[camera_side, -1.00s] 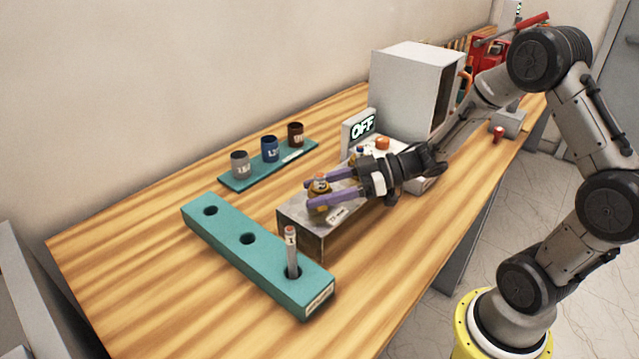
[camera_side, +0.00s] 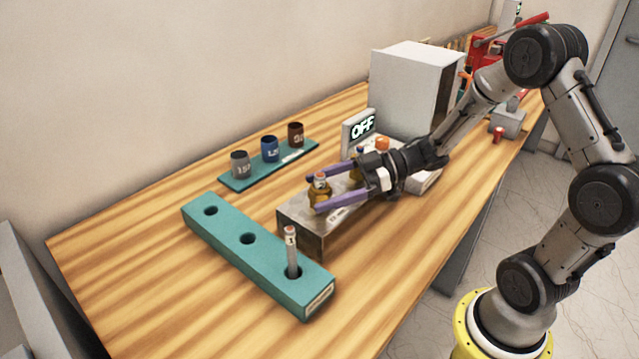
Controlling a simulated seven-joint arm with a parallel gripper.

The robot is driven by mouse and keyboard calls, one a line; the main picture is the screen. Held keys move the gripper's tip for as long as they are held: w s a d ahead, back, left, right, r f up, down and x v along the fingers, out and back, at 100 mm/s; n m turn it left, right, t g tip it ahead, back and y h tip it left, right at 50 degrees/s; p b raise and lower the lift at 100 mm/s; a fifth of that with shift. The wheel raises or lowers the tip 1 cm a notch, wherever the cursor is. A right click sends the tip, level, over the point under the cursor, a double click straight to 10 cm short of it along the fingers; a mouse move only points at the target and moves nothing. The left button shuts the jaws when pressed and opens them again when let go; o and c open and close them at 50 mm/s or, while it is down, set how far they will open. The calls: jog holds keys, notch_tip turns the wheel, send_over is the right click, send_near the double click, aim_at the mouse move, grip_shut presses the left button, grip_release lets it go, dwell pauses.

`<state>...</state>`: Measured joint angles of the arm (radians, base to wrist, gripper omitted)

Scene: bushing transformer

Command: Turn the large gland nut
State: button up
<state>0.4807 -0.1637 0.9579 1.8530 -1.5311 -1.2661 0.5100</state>
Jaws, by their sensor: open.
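The large gland nut (camera_side: 318,194) is brass-coloured and sits on top of the grey metal box (camera_side: 300,221), near its left end. A small upright piece with a pale cap (camera_side: 320,180) stands in it. My gripper (camera_side: 335,189) is open, with its two purple fingers level and pointing left. One finger lies behind the nut and one in front of it; whether they touch it I cannot tell. A second, smaller brass fitting (camera_side: 355,172) stands farther right on the box, partly hidden by my gripper.
A teal block (camera_side: 225,228) with holes holds an upright rod (camera_side: 291,255) in front. A teal tray (camera_side: 262,174) with several labelled cups is behind. An "OFF" display (camera_side: 361,131) and a white cabinet (camera_side: 405,80) stand at the back right. The table's left side is clear.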

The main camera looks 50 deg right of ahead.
jog(key=shift+v, duration=2.5)
jog(key=w+a+r+m+t+h, duration=0.1)
jog(key=a+r+m+t+h, duration=0.15)
jog(key=r, duration=0.25)
jog(key=a+r+m+t+h, duration=0.1)
jog(key=a+r+t+h, duration=0.15)
jog(key=r, duration=0.35)
jog(key=s+d+f+m+h, duration=0.2)
jog(key=s+f+m+h, duration=0.4)
jog(key=f, duration=0.4)
jog(key=shift+n+t+y, duration=0.3)
jog(key=shift+n+y, duration=0.05)
jog(key=shift+y, duration=0.25)
jog(key=shift+x, duration=4.55)
jog(key=shift+a+f, duration=0.15)
